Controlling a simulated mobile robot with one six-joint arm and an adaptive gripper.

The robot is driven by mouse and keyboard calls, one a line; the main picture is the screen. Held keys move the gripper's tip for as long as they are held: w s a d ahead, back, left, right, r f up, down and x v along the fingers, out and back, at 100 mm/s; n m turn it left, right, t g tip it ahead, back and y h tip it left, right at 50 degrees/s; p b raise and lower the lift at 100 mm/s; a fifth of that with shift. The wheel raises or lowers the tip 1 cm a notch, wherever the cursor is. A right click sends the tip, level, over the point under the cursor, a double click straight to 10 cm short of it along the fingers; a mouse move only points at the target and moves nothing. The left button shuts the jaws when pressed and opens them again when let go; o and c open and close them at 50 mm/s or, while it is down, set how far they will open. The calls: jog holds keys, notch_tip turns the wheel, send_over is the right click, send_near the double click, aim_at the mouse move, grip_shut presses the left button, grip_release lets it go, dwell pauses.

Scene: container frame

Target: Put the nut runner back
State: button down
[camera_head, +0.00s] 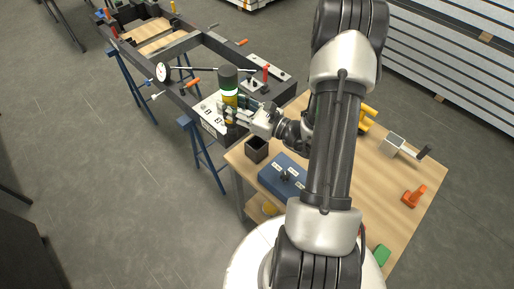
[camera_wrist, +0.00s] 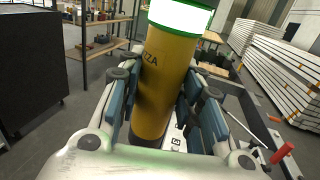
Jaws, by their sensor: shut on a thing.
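The nut runner (camera_head: 229,80) is an upright yellow cylinder with a dark top and a bright green-edged band. In the head view it stands over the near end of the dark container frame (camera_head: 188,98), by a pale numbered plate (camera_head: 207,116). My gripper (camera_head: 230,112) is shut around its lower yellow body. In the wrist view the yellow body (camera_wrist: 168,75) sits between both finger pads of my gripper (camera_wrist: 162,92), slightly tilted in the picture. Its lower end is partly hidden, and I cannot tell whether it touches the frame.
A dark open square holder (camera_head: 257,150) stands empty-looking at the wooden table's (camera_head: 399,219) left edge. Beside it is a blue box (camera_head: 279,182). An orange tool (camera_head: 413,196) and a grey block with a handle (camera_head: 395,143) lie right. A red clamp (camera_head: 266,73) stands on the frame.

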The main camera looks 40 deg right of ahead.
jog(key=s+d+r+h+p, duration=0.1)
jog(key=s+d+r+p, duration=0.1)
jog(key=d+r, duration=0.45)
notch_tip(320, 180, down, 22)
jog(key=d+b, duration=0.1)
jog(key=b, duration=0.3)
jog(key=shift+s+r+m+b, duration=0.15)
jog(key=shift+r+m+b, duration=0.15)
jog(key=shift+b, duration=0.1)
jog(key=shift+d+f, duration=0.1)
jog(key=shift+f, duration=0.15)
jog(key=c, duration=1.1)
grip_release()
